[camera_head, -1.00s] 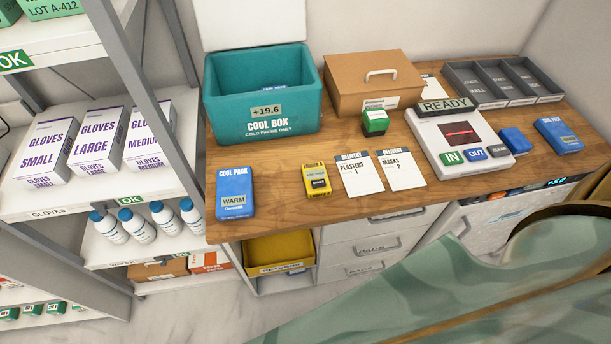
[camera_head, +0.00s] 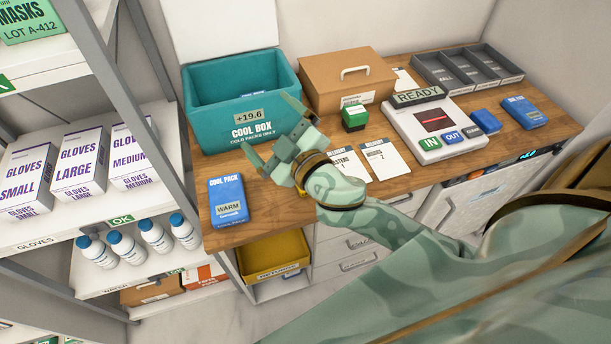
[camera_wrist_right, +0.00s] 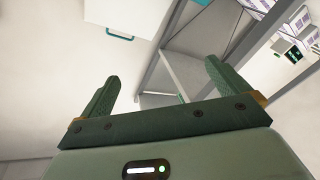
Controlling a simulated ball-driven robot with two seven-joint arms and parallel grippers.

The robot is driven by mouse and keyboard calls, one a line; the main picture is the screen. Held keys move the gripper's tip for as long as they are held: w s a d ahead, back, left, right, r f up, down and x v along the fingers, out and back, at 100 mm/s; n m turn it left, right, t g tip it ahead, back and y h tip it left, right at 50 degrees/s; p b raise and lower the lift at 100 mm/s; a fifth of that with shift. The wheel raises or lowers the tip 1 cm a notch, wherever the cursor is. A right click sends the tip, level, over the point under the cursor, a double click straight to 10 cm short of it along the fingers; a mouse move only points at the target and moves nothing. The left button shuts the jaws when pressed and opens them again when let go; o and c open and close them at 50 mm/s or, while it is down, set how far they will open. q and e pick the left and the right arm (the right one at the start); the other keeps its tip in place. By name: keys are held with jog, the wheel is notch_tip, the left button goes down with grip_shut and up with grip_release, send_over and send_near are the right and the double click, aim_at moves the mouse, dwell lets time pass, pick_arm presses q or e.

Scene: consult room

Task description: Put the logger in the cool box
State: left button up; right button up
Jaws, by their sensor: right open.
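The yellow logger (camera_head: 303,193) is almost wholly hidden behind my right gripper and wrist in the head view; only a small yellow bit shows on the wooden counter. The teal cool box (camera_head: 200,118) stands open at the back left of the counter, its label reading +19.6. My right gripper (camera_head: 273,132) is open, in front of the cool box's right front part in the picture. In the right wrist view its fingers (camera_wrist_right: 160,85) are apart with nothing between them. My left gripper is not in view.
A cardboard box (camera_head: 330,97), a green block (camera_head: 353,118), delivery cards (camera_head: 385,160) and a READY device (camera_head: 425,125) are to the right. A shelf post (camera_head: 115,80) rises at the left.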

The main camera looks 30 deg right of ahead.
jog(key=w+a+r+n+g+y, duration=0.2)
jog(key=a+n+g+y, duration=0.5)
jog(key=a+n+y, duration=0.5)
jog(key=d+f+g+h, duration=0.2)
jog(key=d+f+g, duration=0.5)
jog(key=d+f, duration=0.1)
jog(key=d+f+m+g+h, duration=0.25)
jog(key=d+m+h, duration=0.35)
jog(key=d, duration=1.2)
jog(key=shift+n+g+h, duration=0.3)
jog(key=shift+g+h, duration=0.15)
jog(key=shift+h, duration=0.25)
jog(key=x, duration=0.9)
jog(key=shift+s+d+f+b, duration=0.2)
jog(key=shift+s+f+b, duration=0.1)
jog(key=shift+f+b, duration=0.1)
jog(key=x, duration=0.6)
jog(key=shift+s+f+b, duration=0.1)
jog(key=shift+b, duration=0.25)
